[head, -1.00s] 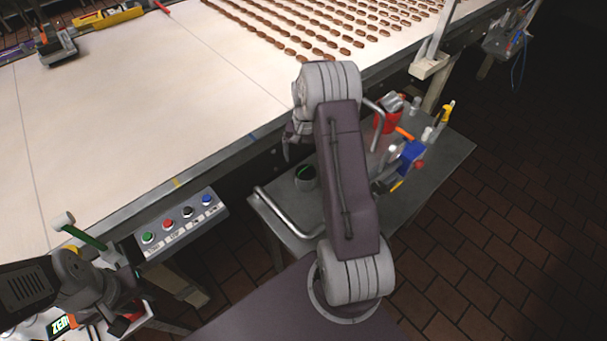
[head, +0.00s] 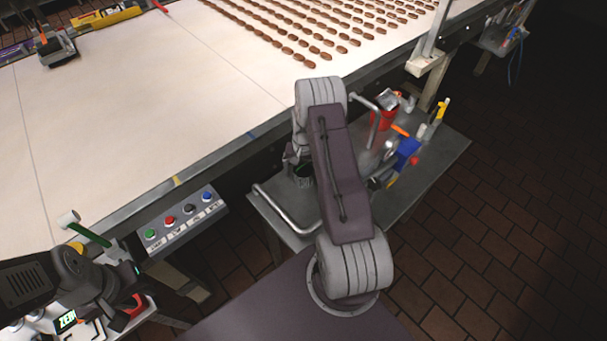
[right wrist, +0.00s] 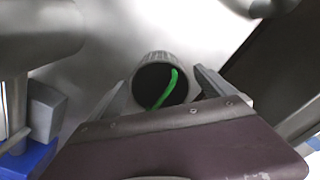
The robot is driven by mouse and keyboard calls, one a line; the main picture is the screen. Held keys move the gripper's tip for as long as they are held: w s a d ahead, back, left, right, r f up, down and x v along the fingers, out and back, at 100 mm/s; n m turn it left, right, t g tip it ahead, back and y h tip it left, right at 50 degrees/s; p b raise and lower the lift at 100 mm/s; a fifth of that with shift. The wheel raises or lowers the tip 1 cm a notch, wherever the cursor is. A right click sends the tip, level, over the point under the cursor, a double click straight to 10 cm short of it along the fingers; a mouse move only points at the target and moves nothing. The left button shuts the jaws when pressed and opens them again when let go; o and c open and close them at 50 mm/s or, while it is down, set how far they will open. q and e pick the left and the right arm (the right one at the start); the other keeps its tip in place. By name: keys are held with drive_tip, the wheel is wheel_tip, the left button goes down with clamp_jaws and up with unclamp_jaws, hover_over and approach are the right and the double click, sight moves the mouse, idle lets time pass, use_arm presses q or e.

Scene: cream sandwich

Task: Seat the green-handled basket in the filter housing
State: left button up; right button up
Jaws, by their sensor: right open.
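The basket is a dark round cup with a ribbed grey rim and a curved green handle (right wrist: 166,90); it stands on the grey cart. In the head view its dark side (head: 304,182) shows just below my right gripper (head: 297,165), partly covered by my arm. In the right wrist view my right gripper (right wrist: 163,88) is open, with one finger on each side of the basket; contact cannot be told. My left gripper (head: 128,278) is at the lower left, near a green bar with a white end (head: 88,233); its jaws are unclear. I cannot identify the filter housing.
The cart (head: 425,165) also holds a red container (head: 383,128) and a blue tool (head: 407,152). Its tubular handle (head: 285,213) lies at the near left. The conveyor (head: 150,110) carries rows of brown pieces. A button box (head: 182,222) hangs at its near edge.

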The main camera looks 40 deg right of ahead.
drive_tip(key=c, duration=1.5)
drive_tip(key=shift+r, duration=0.6)
drive_tip(key=shift+c, duration=0.2)
wheel_tip(320, 180, up, 3)
drive_tip(key=shift+w+d+r+b, duration=0.1)
drive_tip(key=shift+d+b, duration=0.05)
drive_tip(key=shift+b, duration=0.4)
drive_tip(key=w+d+r+b, duration=0.1)
drive_tip(key=w+d+r, duration=0.1)
drive_tip(key=d+r, duration=0.4)
drive_tip(key=shift+d+r, duration=0.35)
drive_tip(key=shift+d, duration=2.2)
